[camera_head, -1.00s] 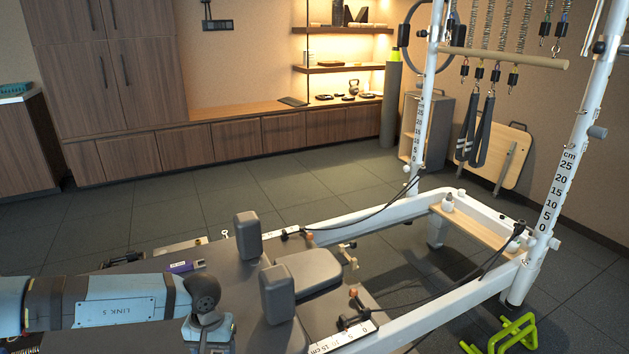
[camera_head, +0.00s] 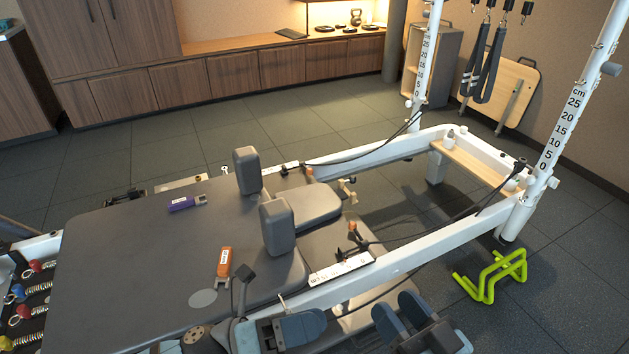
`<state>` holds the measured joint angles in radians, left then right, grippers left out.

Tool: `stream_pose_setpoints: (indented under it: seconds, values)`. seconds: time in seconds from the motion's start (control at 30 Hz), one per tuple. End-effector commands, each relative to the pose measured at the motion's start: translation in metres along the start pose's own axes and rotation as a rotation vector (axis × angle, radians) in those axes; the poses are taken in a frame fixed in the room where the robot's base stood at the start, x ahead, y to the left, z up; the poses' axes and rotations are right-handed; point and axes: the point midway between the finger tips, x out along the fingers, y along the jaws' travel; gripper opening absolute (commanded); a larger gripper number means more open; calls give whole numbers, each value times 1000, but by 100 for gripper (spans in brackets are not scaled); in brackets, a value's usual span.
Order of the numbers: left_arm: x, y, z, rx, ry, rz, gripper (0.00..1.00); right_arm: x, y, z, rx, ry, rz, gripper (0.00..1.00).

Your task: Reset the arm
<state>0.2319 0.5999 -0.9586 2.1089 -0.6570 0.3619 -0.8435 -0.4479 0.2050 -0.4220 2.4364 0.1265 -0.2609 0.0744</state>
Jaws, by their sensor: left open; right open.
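My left gripper (camera_head: 288,329) is low in the head view, left of the picture's middle, with blue-grey jaws over the near side of the reformer. It is open, with nothing seen between its jaws. My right gripper (camera_head: 403,318) is at the bottom, further right, with two blue pads apart and empty. The bottom edge cuts off the arms. The reformer carriage (camera_head: 130,245) is a dark padded bed. A purple tagged item (camera_head: 187,202) and an orange tagged item (camera_head: 224,262) lie on it, apart from both grippers.
Two upright padded shoulder rests (camera_head: 247,171) stand on the carriage. The white reformer frame (camera_head: 395,265) and tower posts (camera_head: 559,130) bound the right side. Colored springs (camera_head: 32,300) lie at lower left. A green stand (camera_head: 490,277) is on the floor. Open floor lies behind.

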Motion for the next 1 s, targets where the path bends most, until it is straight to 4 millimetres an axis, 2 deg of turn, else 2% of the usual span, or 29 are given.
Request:
stream_pose_setpoints:
  seconds: [0.1,0.3,0.5,0.67,0.7,1.0]
  values:
    - [-28,-10,16,-438,-245,30,59,0,0,0,0,0,0,43]
    - [-82,-12,28,-1083,-578,23,59,0,0,0,0,0,0,43]
    - [-123,-12,19,-1513,-794,-12,59,0,0,0,0,0,0,43]
    - [-150,-15,8,-1793,-937,-48,59,0,0,0,0,0,0,43]
    - [-152,-16,6,-1845,-961,-67,59,0,0,0,0,0,0,43]
    - [-117,-27,26,-1899,-968,-301,59,0,0,0,0,0,0,43]
